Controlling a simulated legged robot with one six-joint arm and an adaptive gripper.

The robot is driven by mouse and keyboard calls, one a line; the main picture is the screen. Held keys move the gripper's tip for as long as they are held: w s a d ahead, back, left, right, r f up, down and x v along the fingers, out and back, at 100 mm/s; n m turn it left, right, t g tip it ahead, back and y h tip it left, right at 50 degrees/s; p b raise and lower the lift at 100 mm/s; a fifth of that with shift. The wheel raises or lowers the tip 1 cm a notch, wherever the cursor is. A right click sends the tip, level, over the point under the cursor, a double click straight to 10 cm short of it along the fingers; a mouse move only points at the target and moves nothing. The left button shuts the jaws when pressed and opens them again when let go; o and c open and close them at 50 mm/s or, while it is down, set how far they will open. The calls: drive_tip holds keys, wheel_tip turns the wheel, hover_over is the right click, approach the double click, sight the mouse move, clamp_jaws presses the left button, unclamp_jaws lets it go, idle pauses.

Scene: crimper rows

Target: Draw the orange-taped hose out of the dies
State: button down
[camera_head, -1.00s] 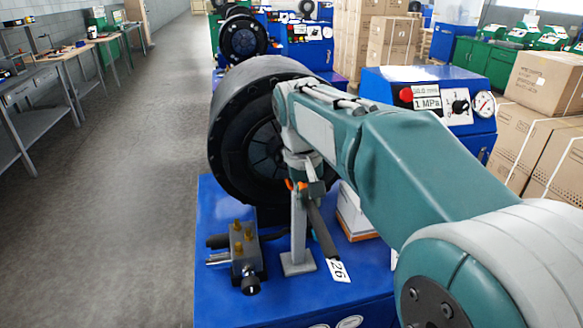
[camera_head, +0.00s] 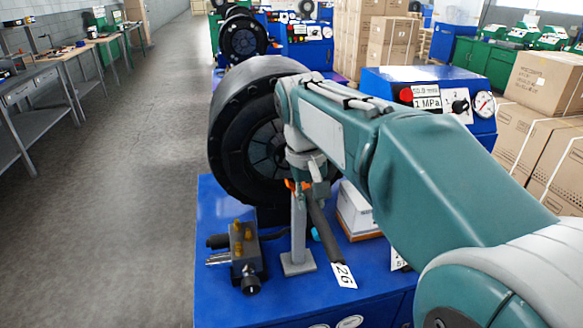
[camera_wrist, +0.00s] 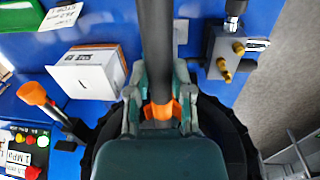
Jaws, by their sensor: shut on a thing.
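The dark hose (camera_head: 322,232) slants down and toward the camera from my gripper, with a white number tag (camera_head: 343,275) at its near end. Its orange tape (camera_wrist: 161,110) shows between the fingers in the wrist view. My gripper (camera_head: 303,187) is shut around the hose at the tape, just in front of the black crimper head (camera_head: 228,165) and its ring of dies (camera_head: 265,152). In the wrist view my gripper (camera_wrist: 160,108) has a finger on each side of the hose. My arm and gripper hide the hose's far end, so I cannot tell whether it is inside the dies.
A grey post (camera_head: 298,236) stands on the blue machine table (camera_head: 215,200) close to the hose. A dark valve block (camera_head: 245,255) with brass fittings is left of it. A white box (camera_head: 356,208) is at the right. The control cabinet (camera_head: 400,82) stands behind my arm.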

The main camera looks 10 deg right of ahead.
sight(311, 198)
drive_tip(key=shift+r, duration=2.9)
drive_tip(key=shift+s, duration=0.1)
